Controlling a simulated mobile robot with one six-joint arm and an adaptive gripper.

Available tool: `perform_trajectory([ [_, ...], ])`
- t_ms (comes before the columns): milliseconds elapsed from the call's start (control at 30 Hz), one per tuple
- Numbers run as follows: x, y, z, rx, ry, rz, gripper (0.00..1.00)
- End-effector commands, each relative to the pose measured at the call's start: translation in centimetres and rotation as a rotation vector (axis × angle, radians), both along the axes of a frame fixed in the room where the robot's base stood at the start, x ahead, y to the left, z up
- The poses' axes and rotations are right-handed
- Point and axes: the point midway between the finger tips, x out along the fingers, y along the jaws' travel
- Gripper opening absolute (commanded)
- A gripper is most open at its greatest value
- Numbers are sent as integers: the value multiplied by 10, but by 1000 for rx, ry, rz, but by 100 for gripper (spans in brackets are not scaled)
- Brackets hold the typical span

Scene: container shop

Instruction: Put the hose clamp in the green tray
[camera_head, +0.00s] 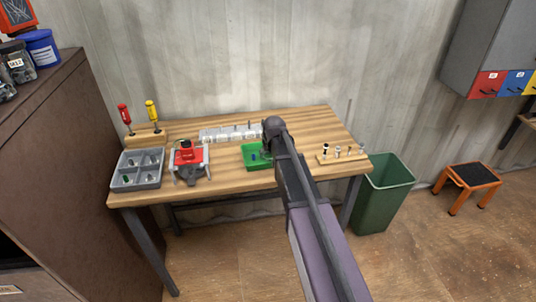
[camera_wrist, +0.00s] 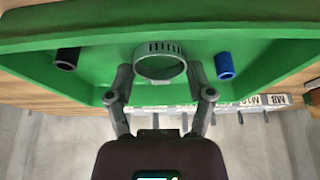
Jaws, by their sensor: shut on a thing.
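The hose clamp (camera_wrist: 160,62) is a silver slotted ring in the middle of the wrist view. My gripper (camera_wrist: 160,74) is shut on it, with one finger on each side of the ring. The green tray (camera_wrist: 250,30) lies behind the clamp and fills much of that view. The clamp appears over the inside of the tray; I cannot tell if it touches the floor. A blue cylinder (camera_wrist: 225,65) and a dark cylinder (camera_wrist: 67,58) lie in the tray, either side of the clamp. In the head view, my arm partly covers the tray (camera_head: 246,160) and hides the clamp.
On the wooden bench (camera_head: 225,182), a grey divided tray (camera_head: 124,182) and a red vise (camera_head: 189,155) stand left. Labelled bins (camera_head: 222,135) line the back. A wooden block with small upright parts (camera_head: 328,160) is right of my arm. A green bin (camera_head: 385,195) stands beside the bench.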

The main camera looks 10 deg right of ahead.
Motion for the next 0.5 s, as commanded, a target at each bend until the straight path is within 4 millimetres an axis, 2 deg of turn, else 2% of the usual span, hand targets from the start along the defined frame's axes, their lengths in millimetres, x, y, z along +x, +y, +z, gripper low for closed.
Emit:
perform_trajectory([
  [67,0,0,-3,0,0,0,40],
  [100,0,0,-2,0,0,0,81],
  [167,0,0,-2,0,0,0,98],
  [500,0,0,-2,0,0,0,100],
])
